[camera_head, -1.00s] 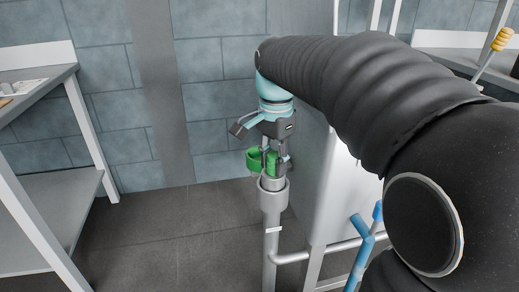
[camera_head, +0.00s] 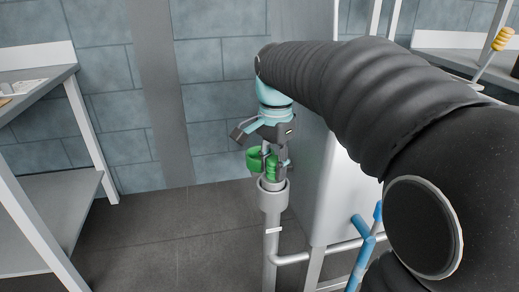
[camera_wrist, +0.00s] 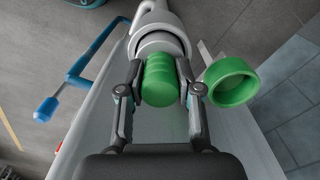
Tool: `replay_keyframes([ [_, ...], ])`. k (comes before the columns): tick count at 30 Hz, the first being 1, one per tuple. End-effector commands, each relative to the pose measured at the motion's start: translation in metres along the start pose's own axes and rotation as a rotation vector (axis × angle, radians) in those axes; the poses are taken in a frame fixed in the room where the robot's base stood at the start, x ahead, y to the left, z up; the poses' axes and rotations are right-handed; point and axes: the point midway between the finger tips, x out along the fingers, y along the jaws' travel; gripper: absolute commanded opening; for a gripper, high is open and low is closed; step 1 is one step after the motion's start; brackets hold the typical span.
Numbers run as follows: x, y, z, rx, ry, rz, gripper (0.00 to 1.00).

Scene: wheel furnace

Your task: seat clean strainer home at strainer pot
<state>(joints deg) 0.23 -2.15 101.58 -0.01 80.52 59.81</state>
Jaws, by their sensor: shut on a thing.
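My gripper (camera_head: 271,166) points down over the strainer pot (camera_head: 273,200), the wider grey cup on top of an upright pipe. Its fingers are shut on the ribbed green grip of the strainer (camera_wrist: 160,82), one on each side. The strainer stands upright in line with the pot. A pale grey part below the grip is at the pot's mouth, and how deep it sits is hidden. The pot also shows beyond the grip in the wrist view (camera_wrist: 176,25).
A hollow green ring (camera_wrist: 231,82) is beside the grip, and shows left of my fingers in the head view. A grey cabinet (camera_head: 318,190) stands close on the right. A blue-handled lever (camera_head: 362,250) is lower right. A table (camera_head: 45,90) is at left.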

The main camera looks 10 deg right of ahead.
Motion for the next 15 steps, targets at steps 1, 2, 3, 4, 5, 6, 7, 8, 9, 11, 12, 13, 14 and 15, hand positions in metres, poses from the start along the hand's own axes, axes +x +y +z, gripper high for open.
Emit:
replay_keyframes([
  [1, 0.0014, 0.0000, 0.0000, 0.000, 0.000, 0.000, 0.00],
  [2, 0.0019, 0.0000, 0.0000, 0.000, 0.000, 0.000, 0.00],
  [3, 0.0025, 0.0000, 0.0000, 0.000, 0.000, 0.000, 0.00],
  [4, 0.0031, 0.0000, 0.0000, 0.000, 0.000, 0.000, 0.00],
  [5, 0.0036, 0.0001, 0.0000, 0.000, 0.000, 0.000, 0.00],
  [6, 0.0042, 0.0001, 0.0000, 0.000, 0.000, 0.000, 0.00],
  [7, 0.0048, 0.0001, 0.0000, 0.000, 0.000, 0.000, 0.00],
  [8, 0.0053, 0.0001, 0.0000, 0.000, 0.000, 0.000, 0.00],
  [9, 0.0059, 0.0001, 0.0001, 0.000, 0.000, 0.000, 0.00],
  [11, 0.0070, 0.0001, 0.0001, 0.000, 0.000, 0.000, 0.00],
  [12, 0.0076, 0.0001, 0.0001, 0.000, 0.000, 0.000, 0.00],
  [13, 0.0081, 0.0001, 0.0001, 0.000, 0.000, 0.000, 0.00],
  [14, 0.0086, 0.0001, 0.0001, 0.000, 0.000, 0.000, 0.00],
  [15, 0.0093, 0.0001, 0.0001, 0.000, 0.000, 0.000, 0.00],
])
